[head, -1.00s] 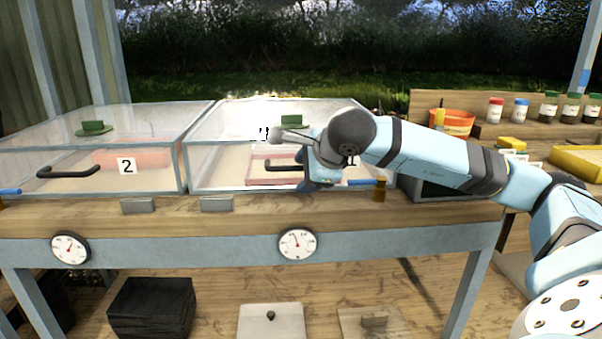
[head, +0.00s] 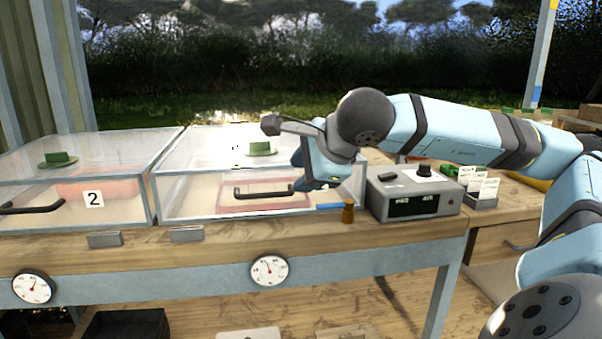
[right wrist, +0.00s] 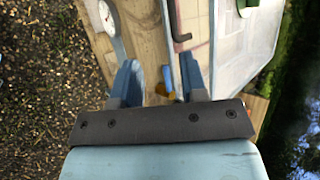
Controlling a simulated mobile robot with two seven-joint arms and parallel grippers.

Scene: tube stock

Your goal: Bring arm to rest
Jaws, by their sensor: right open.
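My right arm reaches in from the right in the head view. Its gripper (head: 318,178) hangs before the right end of the right-hand clear box (head: 225,200). My left gripper is not in view.
The left clear box (head: 135,205) bears a card marked 2. A grey device with a display (head: 415,195) stands right of the boxes, with a small brown bottle (head: 348,212) beside it. Dials (head: 269,270) are on the bench front. A card holder (head: 482,190) stands further right.

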